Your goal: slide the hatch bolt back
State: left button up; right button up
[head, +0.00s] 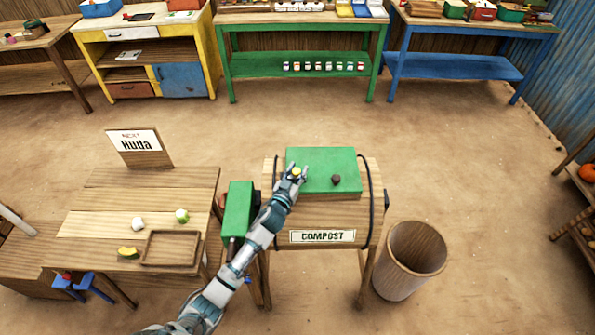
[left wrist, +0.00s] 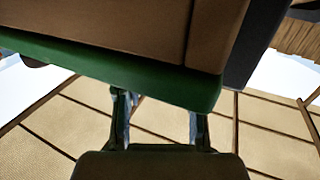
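The compost bin (head: 290,215) is a wooden box on legs with a green hatch (head: 328,160) on top. A dark round knob (head: 336,180) sits on the hatch. My left gripper (head: 292,173) is over the hatch's left edge, with a small yellow piece (head: 297,171) at its tips. I cannot tell whether this is the bolt. In the left wrist view, the two fingers (left wrist: 157,122) stand apart with no held thing visible. A green edge (left wrist: 110,78) hides their tips. My right gripper is not in view.
A green box (head: 238,208) stands left of the bin, beside my forearm. A wooden barrel (head: 408,265) stands to the right. A wooden table (head: 95,222) with a shallow tray (head: 170,250) and several small items is at the left. Floor between bin and back benches is clear.

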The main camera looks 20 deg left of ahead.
pick_arm(q)
jog(key=shift+a, duration=0.1)
jog(key=c, duration=0.4)
jog(key=shift+a, duration=0.15)
grip_shut()
jog(key=shift+w+d+f+b, duration=0.1)
jog(key=shift+w+d+b, duration=0.1)
jog(key=shift+d, duration=0.65)
jog(key=shift+w+d+b, duration=0.15)
jog(key=shift+w+d, duration=0.05)
jog(key=shift+d, duration=0.6)
jog(key=o, duration=0.9)
grip_release()
jog(key=shift+c, duration=0.2)
jog(key=shift+o, duration=0.8)
jog(key=shift+w+d, duration=0.1)
jog(key=s+a, duration=0.1)
jog(key=s, duration=1)
jog(key=shift+s+a, duration=0.2)
jog(key=shift+s, duration=0.2)
